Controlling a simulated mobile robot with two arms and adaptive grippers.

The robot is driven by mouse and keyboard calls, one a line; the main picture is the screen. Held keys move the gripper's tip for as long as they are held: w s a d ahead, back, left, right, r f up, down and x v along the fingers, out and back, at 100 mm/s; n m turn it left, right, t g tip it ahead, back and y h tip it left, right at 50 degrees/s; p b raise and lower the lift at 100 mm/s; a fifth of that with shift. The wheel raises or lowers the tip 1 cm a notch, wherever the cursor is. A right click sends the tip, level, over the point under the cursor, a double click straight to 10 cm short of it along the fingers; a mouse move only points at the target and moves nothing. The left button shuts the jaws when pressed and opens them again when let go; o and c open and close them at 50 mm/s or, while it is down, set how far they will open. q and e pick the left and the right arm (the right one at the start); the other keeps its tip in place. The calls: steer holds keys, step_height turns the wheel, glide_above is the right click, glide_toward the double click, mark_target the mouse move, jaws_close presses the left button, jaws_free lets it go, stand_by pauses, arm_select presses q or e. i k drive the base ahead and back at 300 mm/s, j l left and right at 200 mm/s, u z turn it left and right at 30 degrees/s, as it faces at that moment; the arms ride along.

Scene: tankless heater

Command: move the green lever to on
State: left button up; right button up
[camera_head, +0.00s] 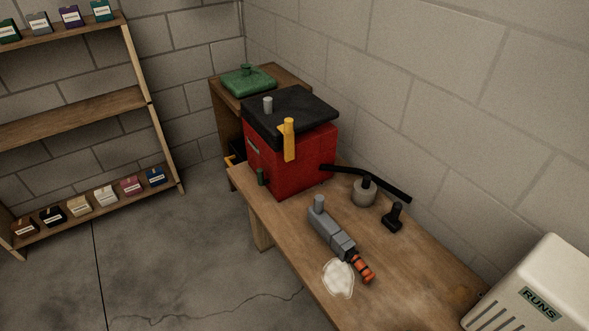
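A red box-shaped unit (300,165) with a black lid stands at the far end of the wooden table. A small dark green upright piece (262,177), which looks like the green lever, is at the lower left of its front. No on or off marking can be read beside it, so its setting cannot be told. A yellow lever (289,142) stands upright against the same unit. Neither of my grippers is in view.
A grey tool with an orange end (340,240), a white patch (338,279), a round grey pot (364,192) and a black object (393,218) are on the table (400,275). A green lidded item (247,81) sits behind. Shelves (75,117) stand left; floor between is clear.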

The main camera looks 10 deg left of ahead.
mark_target(260, 172)
steer(key=i+j+z, duration=0.2)
steer(key=j+z, duration=0.25)
steer(key=j, duration=0.2)
steer(key=i+j+z, duration=0.2)
steer(key=j, duration=0.15)
steer(key=j+z, duration=0.25)
steer(key=j, duration=0.1)
